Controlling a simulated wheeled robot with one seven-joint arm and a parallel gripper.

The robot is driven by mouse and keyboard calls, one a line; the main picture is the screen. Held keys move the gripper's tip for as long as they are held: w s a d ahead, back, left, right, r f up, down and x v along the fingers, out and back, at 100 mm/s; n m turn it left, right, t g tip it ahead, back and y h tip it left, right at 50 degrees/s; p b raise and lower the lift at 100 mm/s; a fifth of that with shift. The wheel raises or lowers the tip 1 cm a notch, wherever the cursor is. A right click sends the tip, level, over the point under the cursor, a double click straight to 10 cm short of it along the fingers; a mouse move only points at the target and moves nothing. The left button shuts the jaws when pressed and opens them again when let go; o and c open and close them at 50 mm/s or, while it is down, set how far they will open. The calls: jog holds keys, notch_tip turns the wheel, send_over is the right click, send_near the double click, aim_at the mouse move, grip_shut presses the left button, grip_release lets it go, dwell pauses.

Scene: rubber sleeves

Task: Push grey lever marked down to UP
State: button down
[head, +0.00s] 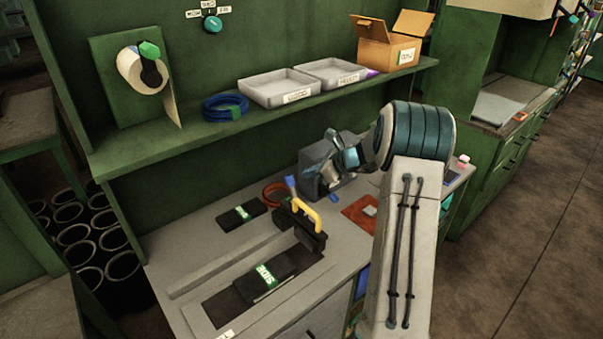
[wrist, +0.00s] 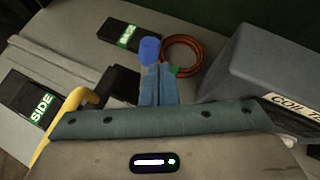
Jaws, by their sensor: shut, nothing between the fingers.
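I cannot make out a grey lever marked down or the word UP in either view. A grey box (wrist: 270,70) with a label that starts "COIL T" fills the right of the wrist view; it also shows in the head view (head: 312,183), partly behind my arm. My gripper (wrist: 157,68) is shut and empty, its blue-grey fingers together to the left of that box. In the head view the fingertips are hard to pick out near the box. A blue knob (wrist: 150,48) shows just beyond the fingertips; I cannot tell whether they touch.
A yellow-handled black tool (head: 306,214) stands near black blocks with green labels (head: 262,281). An orange coil (wrist: 182,54) lies behind the fingers. A green shelf (head: 190,135) with grey trays overhangs the bench. A teal knob with small labels (head: 212,23) is on the wall.

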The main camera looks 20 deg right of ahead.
jog(key=s+d+r+b, duration=0.1)
jog(key=d+r, duration=0.3)
jog(key=r, duration=0.5)
jog(key=shift+s+d+b, duration=0.3)
jog(key=shift+s+b, duration=0.1)
jog(key=shift+a, duration=0.1)
jog(key=s+a+r+n+g+h, duration=0.2)
jog(key=s+a+n, duration=0.4)
jog(key=s+a, duration=0.2)
jog(key=s+a+r+n+g+h, duration=0.1)
jog(key=s+a+r+n+g, duration=0.1)
jog(key=s+a+n, duration=0.5)
jog(key=s+a+f+n+h, duration=0.1)
jog(key=s+f+n+h, duration=0.1)
jog(key=s+n, duration=0.4)
jog(key=s+a+f+n+h, duration=0.2)
jog(key=s+n, duration=0.5)
jog(key=s, duration=0.8)
jog(key=shift+s+a+g+h, duration=0.2)
jog(key=shift+a+g+h, duration=0.05)
jog(key=shift+g+h, duration=0.05)
